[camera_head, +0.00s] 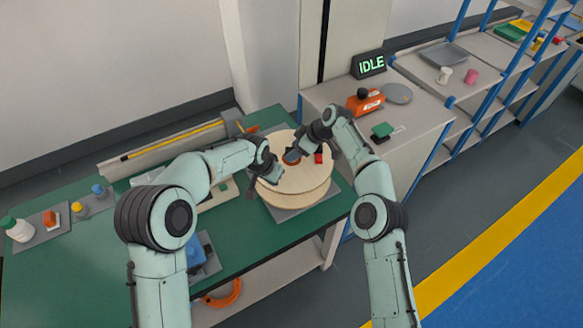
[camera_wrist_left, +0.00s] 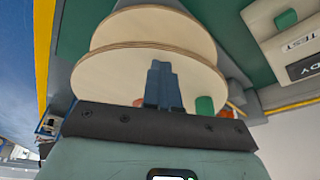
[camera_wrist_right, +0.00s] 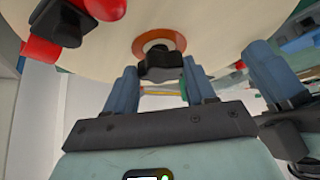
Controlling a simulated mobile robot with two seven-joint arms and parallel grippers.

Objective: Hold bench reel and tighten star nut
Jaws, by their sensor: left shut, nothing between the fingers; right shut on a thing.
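The wooden bench reel (camera_head: 292,207), with two round flanges, stands on a grey plate on the green bench. The black star nut (camera_wrist_right: 160,66) sits at its middle inside an orange ring (camera_head: 291,162). My right gripper (camera_head: 291,157) has its fingers on either side of the star nut, shut on it; the nut shows between them in the right wrist view. My left gripper (camera_head: 272,174) is at the left of the reel. Its fingers (camera_wrist_left: 163,82) are shut together with nothing between them, against or just in front of the flange; I cannot tell if they touch.
A red-ended black part (camera_wrist_right: 62,25) lies near the flange edge. A grey cabinet (camera_head: 425,118) at the right bears an orange device (camera_head: 366,103) and an IDLE display (camera_head: 369,64). Bottles (camera_head: 17,230) stand at the bench's left. A long trough (camera_head: 170,145) lies along the back.

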